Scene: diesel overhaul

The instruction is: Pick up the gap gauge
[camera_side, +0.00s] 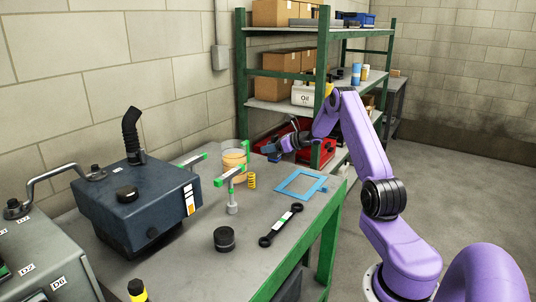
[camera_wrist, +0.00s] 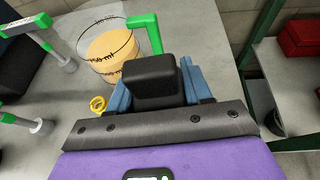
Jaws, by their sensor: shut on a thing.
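My gripper (camera_side: 269,150) is above the far end of the bench, beside the measuring jug and in front of the shelf. In the wrist view its blue fingers (camera_wrist: 160,85) are closed around a dark rounded block (camera_wrist: 151,78), apparently the gap gauge. Only the block's top and near side show; the rest is hidden. In the side view I cannot make out the held thing clearly.
The jug (camera_side: 235,160) of orange liquid and a yellow spring (camera_side: 252,181) stand nearby. A blue frame (camera_side: 301,185), a black wrench (camera_side: 281,226), a dark round part (camera_side: 224,240) and green-tipped tools (camera_side: 232,190) are on the bench (camera_side: 180,265). Red bins (camera_side: 322,152) are on the shelf.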

